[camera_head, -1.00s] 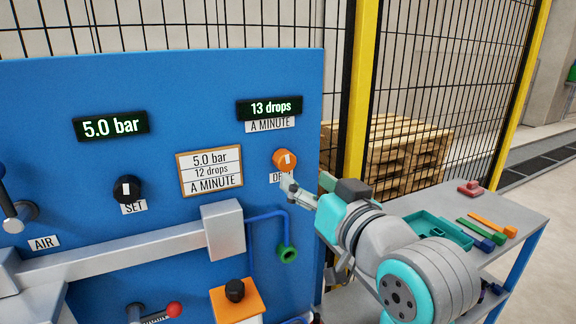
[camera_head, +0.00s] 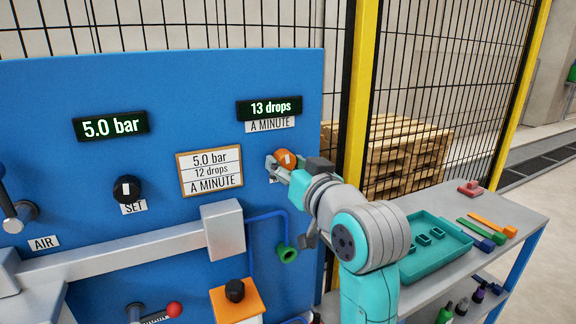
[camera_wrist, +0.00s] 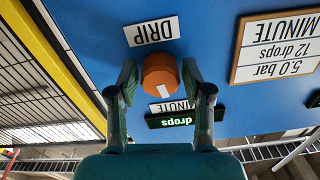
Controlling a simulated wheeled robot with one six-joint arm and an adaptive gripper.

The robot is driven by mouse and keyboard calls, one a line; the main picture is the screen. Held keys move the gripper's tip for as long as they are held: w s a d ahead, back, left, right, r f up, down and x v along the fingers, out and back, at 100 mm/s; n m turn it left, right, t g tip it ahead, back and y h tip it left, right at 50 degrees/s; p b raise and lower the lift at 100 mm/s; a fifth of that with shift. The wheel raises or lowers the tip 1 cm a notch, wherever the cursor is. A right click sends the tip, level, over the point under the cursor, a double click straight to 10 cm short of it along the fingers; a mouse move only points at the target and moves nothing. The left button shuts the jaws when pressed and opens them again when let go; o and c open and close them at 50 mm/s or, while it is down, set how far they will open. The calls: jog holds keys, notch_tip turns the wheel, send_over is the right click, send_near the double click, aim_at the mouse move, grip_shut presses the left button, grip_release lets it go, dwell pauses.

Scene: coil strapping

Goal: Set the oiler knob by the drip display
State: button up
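The orange oiler knob (camera_head: 285,159) with a white mark sits on the blue panel, below the drip display (camera_head: 269,108), which reads 13 drops. A card (camera_head: 211,171) left of the knob reads 5.0 bar, 12 drops a minute. My gripper (camera_head: 281,168) is at the knob and partly covers it and the label below. In the wrist view the orange knob (camera_wrist: 160,75) lies between my two fingers, one on each side. The fingers are apart with narrow gaps to the knob; contact is not clear. The DRIP label (camera_wrist: 151,32) shows upside down there.
A black SET knob (camera_head: 126,189) and a display (camera_head: 111,125) reading 5.0 bar are further left. A grey pipe box (camera_head: 222,230) and a blue tube with a green end (camera_head: 287,254) sit below. A cart with a teal tray (camera_head: 446,262) stands right.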

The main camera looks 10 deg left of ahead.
jog(key=c, duration=0.6)
jog(key=shift+n, duration=0.8)
jog(key=o, duration=1.1)
jog(key=v, duration=1.2)
